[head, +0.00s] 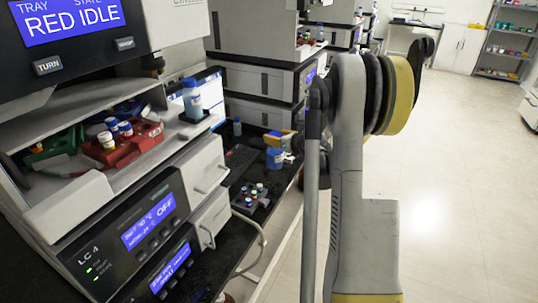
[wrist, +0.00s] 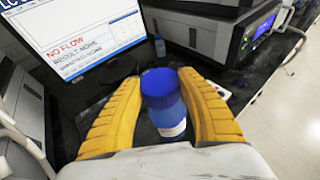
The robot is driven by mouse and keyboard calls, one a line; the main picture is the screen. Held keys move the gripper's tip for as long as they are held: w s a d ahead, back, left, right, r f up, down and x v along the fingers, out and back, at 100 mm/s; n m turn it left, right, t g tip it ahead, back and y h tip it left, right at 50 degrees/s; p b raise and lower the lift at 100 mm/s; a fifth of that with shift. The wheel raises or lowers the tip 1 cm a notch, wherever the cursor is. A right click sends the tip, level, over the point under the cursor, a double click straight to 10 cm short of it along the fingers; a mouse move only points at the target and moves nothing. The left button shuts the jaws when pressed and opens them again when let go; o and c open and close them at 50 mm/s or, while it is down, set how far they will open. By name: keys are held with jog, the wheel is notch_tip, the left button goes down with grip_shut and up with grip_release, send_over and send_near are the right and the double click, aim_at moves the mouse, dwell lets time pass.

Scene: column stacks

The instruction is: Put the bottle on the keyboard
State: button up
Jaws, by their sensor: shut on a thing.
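The bottle (wrist: 163,105) has a blue cap, a bluish body and a white label. In the wrist view it stands upright between the two yellow fingers of my gripper (wrist: 165,112), which is shut on it. In the head view the bottle (head: 275,159) shows beside a yellow finger of my gripper (head: 283,145), partly hidden by my arm. The dark keyboard (head: 240,157) lies on the black bench, left of the bottle in the head view. I cannot tell how high the bottle is above the bench.
A monitor (wrist: 75,40) stands at the left in the wrist view, with a small bottle (wrist: 160,46) beside it. Instrument stacks (head: 262,80) stand behind. A rack of small vials (head: 250,197) sits nearer. Another blue-capped bottle (head: 192,100) stands on the left instrument.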

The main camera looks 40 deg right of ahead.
aim_at(273, 148)
jog(key=shift+w+a+f+b, duration=0.2)
jog(key=shift+w+a+f, duration=0.2)
jog(key=shift+w, duration=0.2)
jog(key=shift+w+a+f+b, duration=0.25)
jog(key=shift+w+f, duration=0.15)
jog(key=shift+w, duration=0.15)
notch_tip(273, 148, down, 4)
jog(key=shift+f+b, duration=0.1)
jog(key=shift+b, duration=1)
jog(key=shift+r, duration=0.25)
jog(key=shift+f, duration=0.15)
jog(key=o, duration=1.3)
jog(key=shift+o, duration=0.2)
